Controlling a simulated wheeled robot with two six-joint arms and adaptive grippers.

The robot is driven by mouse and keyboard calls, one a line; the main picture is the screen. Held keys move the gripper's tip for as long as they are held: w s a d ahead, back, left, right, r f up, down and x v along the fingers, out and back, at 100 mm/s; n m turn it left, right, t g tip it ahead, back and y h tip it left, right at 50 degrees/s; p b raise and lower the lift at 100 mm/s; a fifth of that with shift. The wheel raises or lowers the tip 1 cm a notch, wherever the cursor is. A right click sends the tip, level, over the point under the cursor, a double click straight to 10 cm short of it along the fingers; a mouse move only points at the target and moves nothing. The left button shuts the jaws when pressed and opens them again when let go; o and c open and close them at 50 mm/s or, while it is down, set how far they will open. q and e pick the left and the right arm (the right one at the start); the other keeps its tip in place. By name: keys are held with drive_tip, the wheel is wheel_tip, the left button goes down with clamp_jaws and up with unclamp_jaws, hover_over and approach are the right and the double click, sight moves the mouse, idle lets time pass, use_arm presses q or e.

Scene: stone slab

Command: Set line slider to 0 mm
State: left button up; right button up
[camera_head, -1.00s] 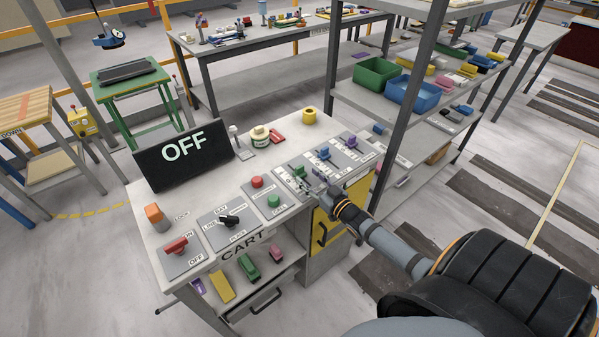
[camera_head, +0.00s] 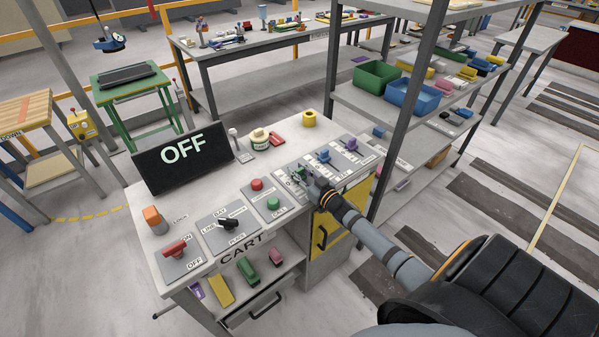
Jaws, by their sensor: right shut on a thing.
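A row of three slider panels is on the right part of the console top. The nearest slider has a green knob (camera_head: 298,173), the middle one a blue knob (camera_head: 324,156), the far one a purple knob (camera_head: 350,145). Their labels are too small to read, so I cannot tell which is the line slider. My right gripper (camera_head: 304,178) is shut on the green knob, partly hiding it and its panel. My left gripper is not in view.
The console (camera_head: 205,192) also carries a display reading OFF (camera_head: 183,157), a red button (camera_head: 256,184), a green button (camera_head: 273,203), a black rotary switch (camera_head: 229,223) and a red switch (camera_head: 174,248). A shelf post (camera_head: 404,100) rises right of the console.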

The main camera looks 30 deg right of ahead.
clamp_jaws()
drive_tip(key=shift+w+r, duration=0.1)
drive_tip(key=shift+w, duration=0.15)
drive_tip(key=o, duration=0.9)
unclamp_jaws()
drive_tip(key=s, duration=0.8)
drive_tip(key=s+d, duration=0.1)
drive_tip(key=s, duration=0.3)
